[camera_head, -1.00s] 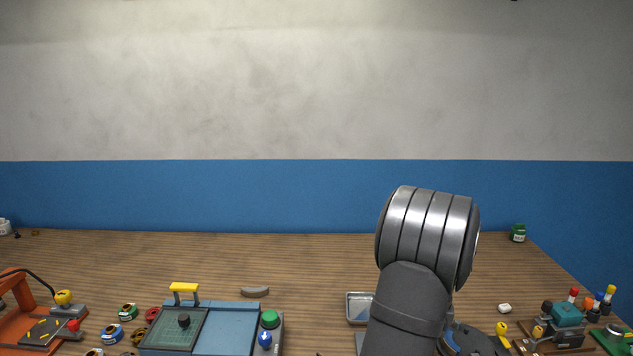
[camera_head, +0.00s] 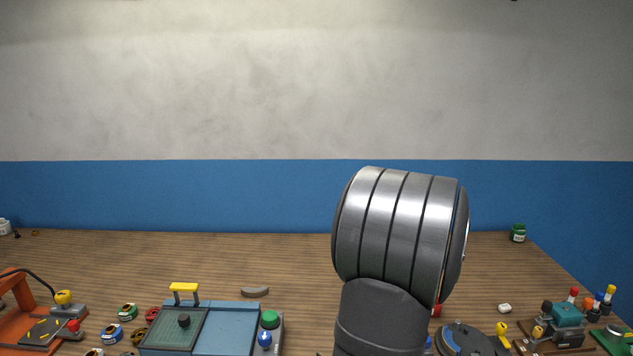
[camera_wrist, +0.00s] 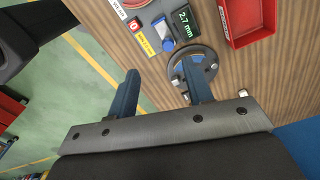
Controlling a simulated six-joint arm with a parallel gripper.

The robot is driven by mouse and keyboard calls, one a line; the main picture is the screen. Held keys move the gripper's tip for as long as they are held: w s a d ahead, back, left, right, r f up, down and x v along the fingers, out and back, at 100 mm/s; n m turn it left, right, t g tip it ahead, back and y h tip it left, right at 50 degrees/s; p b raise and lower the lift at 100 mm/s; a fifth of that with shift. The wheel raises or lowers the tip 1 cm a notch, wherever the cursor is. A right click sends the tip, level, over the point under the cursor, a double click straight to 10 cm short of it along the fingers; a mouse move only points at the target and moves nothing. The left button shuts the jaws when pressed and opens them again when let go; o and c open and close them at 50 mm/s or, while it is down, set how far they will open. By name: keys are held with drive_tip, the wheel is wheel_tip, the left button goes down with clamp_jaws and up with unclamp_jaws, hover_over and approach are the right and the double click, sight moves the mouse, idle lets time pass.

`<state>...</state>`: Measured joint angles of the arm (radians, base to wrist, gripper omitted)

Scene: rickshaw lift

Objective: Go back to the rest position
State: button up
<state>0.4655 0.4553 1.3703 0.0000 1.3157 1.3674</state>
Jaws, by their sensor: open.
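My gripper (camera_wrist: 160,68) shows in the wrist view with its two blue-grey fingers spread apart. Nothing is between them. Its fingers point over the table edge, with one fingertip overlapping a round grey fixture with blue parts (camera_wrist: 205,57). In the head view, my large silver-banded arm joint stands over the table right of centre, and the gripper itself is not visible there.
The wooden table (camera_head: 300,285) holds a blue box with a yellow handle (camera_head: 232,325). A round dark fixture (camera_head: 470,338) lies right of my arm, with a teal device (camera_head: 567,313) beyond. The wrist view shows a red tray (camera_wrist: 238,40) and green floor (camera_wrist: 85,105).

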drive_tip(key=w+a+r+n+h, duration=0.1)
drive_tip(key=w+a+n+h, duration=0.2)
drive_tip(key=w+a+h, duration=0.1)
drive_tip(key=shift+w+a+r+h, duration=0.35)
drive_tip(key=shift+w+a, duration=0.4)
drive_tip(key=shift+a, duration=0.6)
